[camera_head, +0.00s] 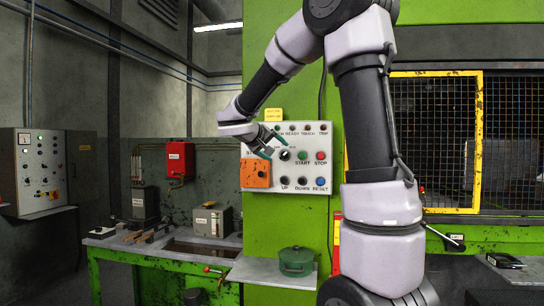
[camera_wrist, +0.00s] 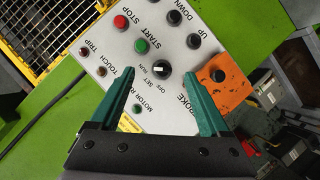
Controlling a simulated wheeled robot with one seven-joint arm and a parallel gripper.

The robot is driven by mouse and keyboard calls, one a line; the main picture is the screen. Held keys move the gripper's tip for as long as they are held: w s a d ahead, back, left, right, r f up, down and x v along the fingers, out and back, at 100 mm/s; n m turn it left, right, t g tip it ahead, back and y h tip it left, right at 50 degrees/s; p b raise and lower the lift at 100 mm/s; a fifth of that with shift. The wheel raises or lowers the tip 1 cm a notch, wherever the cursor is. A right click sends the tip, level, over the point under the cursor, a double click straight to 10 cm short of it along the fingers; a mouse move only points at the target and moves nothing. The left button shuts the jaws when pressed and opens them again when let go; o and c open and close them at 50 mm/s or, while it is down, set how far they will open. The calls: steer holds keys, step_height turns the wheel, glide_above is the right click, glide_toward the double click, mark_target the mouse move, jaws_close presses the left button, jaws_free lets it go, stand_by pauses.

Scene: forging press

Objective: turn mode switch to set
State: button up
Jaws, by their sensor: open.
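The mode switch is a round black knob with a white mark, on the pale control panel (camera_head: 315,165); it shows in the wrist view (camera_wrist: 162,73) and in the head view (camera_head: 285,155). OFF, SET and RUN labels are beside it; I cannot tell which one the mark points to. My gripper (camera_head: 275,144) has two green fingers, open and empty, in front of the panel. In the wrist view the knob appears between the fingertips (camera_wrist: 160,71); whether they reach around it is unclear.
A green START button (camera_wrist: 141,46), a red STOP button (camera_wrist: 121,22) and black UP and DOWN buttons sit close by. An orange box (camera_head: 255,174) with a black button borders the panel's left side. A green pot (camera_head: 296,262) stands on a shelf below.

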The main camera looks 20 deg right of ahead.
mark_target(283, 155)
steer(key=shift+t, duration=0.5)
steer(key=w+d, duration=0.2)
steer(key=w, duration=0.1)
steer(key=w+d+f, duration=0.1)
steer(key=w+d, duration=0.1)
steer(key=w, duration=0.1)
steer(key=w+d+f, duration=0.1)
steer(key=w+d, duration=0.1)
steer(key=w, duration=0.1)
steer(key=shift+w+d+f, duration=0.1)
steer(key=shift+w+d, duration=0.1)
steer(key=shift+d, duration=0.2)
jaws_close()
